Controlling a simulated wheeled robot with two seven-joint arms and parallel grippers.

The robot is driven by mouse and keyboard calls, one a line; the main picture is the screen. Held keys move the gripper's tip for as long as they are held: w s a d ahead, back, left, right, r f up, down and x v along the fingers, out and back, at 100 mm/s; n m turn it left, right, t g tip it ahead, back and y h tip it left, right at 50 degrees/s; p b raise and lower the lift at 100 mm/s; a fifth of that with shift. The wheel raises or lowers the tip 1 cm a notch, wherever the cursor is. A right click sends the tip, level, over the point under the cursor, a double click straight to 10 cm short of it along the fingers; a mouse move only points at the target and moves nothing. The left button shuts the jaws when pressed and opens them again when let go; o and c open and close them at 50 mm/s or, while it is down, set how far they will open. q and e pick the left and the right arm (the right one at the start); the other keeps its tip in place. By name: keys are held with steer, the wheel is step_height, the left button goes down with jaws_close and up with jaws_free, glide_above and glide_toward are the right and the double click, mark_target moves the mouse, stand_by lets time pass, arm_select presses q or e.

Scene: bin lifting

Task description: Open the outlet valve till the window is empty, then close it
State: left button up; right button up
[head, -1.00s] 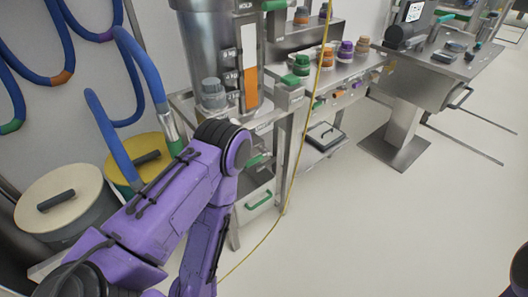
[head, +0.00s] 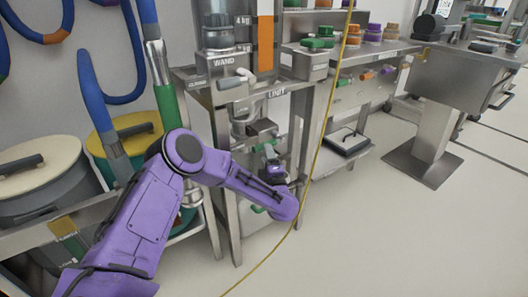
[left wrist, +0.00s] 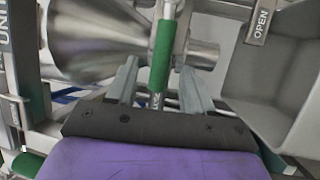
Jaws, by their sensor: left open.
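A steel hopper (head: 223,20) stands on a frame, with a tall orange-filled strip (head: 266,45) on its front that looks like the window; its top is cut off. In the left wrist view a green lever handle (left wrist: 162,55) stands in front of a steel cone (left wrist: 105,40), with an OPEN label (left wrist: 262,22) to its right. My left gripper (head: 268,150) is under the hopper frame. In the left wrist view the left gripper (left wrist: 158,82) is open, with the green handle between its two fingers. Whether they touch it is unclear. My right gripper is not in view.
A steel bench (head: 380,48) with several coloured caps stands to the right, a black tray (head: 343,140) below it. Lidded drums (head: 40,180) and blue hoses (head: 105,115) are at left. A yellow cable (head: 318,150) hangs before the frame.

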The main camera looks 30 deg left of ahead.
arm_select(q)
steer(key=b+x, duration=0.1)
steer(key=x, duration=0.5)
steer(key=shift+f, duration=0.15)
steer(key=shift+d, duration=0.1)
jaws_close()
